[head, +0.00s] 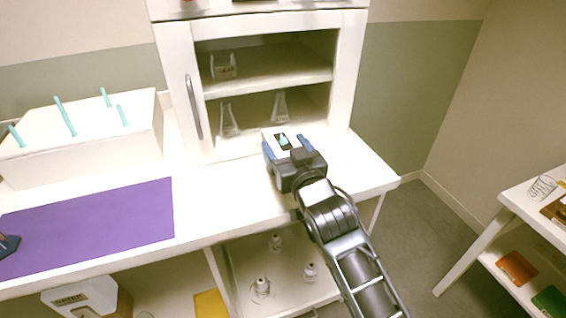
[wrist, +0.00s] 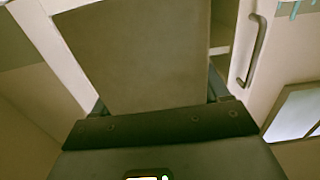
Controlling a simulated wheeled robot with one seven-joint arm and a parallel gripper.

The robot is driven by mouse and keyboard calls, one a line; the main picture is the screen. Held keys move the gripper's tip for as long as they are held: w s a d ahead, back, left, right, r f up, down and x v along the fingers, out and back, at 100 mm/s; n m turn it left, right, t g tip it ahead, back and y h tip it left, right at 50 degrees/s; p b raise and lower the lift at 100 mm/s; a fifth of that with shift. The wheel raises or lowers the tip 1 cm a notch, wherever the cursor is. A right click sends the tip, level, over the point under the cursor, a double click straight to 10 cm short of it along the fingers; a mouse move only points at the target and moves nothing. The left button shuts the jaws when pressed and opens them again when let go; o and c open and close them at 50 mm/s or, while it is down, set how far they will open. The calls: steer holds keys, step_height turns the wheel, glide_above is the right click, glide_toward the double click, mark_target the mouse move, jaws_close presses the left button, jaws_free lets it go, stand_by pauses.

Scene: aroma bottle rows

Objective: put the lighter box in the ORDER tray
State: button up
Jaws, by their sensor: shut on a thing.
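My gripper (head: 287,150) is shut on a small box (head: 272,135) and holds it over the right end of the white counter, in front of the open cabinet. The box has a pale top with a dark and teal mark. In the wrist view the box (wrist: 140,55) shows as a plain, shaded face between the fingers, filling the upper middle. I cannot tell whether the box touches the counter. No second box to compare it with is clear.
A purple mat (head: 95,220) and a white block with teal sticks (head: 85,140) occupy the counter's left. Small bottles (head: 310,272) stand on the shelf below. A side table (head: 520,200) is at right.

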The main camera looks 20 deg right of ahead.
steer(key=shift+w+a+f, duration=0.15)
steer(key=shift+a+f, duration=0.1)
steer(key=shift+f, duration=1.85)
steer(key=shift+f+b, duration=0.2)
steer(key=shift+b, duration=0.15)
steer(key=o, duration=1.2)
steer(key=shift+r, duration=0.15)
steer(key=s+b, duration=0.1)
steer(key=s, duration=1.1)
